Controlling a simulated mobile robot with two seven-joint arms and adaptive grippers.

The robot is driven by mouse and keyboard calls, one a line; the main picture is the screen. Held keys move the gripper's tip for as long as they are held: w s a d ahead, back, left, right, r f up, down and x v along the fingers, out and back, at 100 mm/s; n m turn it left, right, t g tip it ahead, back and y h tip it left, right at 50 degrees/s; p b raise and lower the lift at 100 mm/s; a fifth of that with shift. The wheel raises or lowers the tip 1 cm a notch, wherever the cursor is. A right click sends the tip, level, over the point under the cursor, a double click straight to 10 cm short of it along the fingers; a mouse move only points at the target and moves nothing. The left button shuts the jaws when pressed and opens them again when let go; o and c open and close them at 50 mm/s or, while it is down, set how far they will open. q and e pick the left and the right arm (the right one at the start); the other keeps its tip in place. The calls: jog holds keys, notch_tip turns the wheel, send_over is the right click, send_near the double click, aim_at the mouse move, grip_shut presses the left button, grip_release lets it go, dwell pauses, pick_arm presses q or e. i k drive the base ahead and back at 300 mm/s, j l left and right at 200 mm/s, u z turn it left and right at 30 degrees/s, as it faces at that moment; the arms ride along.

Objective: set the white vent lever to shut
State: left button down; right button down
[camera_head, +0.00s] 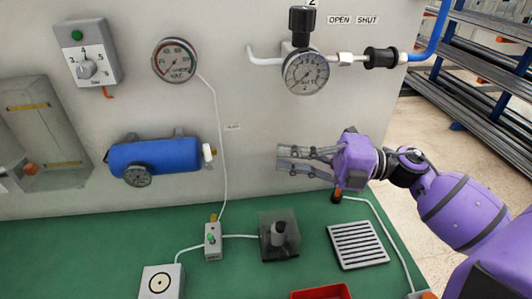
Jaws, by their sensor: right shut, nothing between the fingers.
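A small white piece (207,152) that looks like the vent lever sits at the right end of the blue tank (155,156) on the wall panel. Its exact setting is too small to tell. My right gripper (283,159) is shut and empty, in front of the panel to the right of the white piece and apart from it in the picture. Its fingers point left. My left gripper is not in view.
A round gauge (175,61) with a white tube hangs above the tank. A black knob (302,20) and a second gauge (306,71) sit near an "OPEN SHUT" label (353,20). The green bench (110,245) holds a clear box (279,236) and a slotted plate (357,245).

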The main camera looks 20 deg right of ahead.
aim_at(211, 165)
jog(key=k+l, duration=0.15)
jog(key=l, duration=0.25)
jog(key=k+l, duration=0.15)
jog(key=l, duration=0.25)
jog(key=k+l, duration=0.15)
jog(key=l, duration=0.25)
jog(key=k+l, duration=0.15)
jog(key=l, duration=0.25)
jog(key=k+l, duration=0.1)
jog(key=l, duration=0.25)
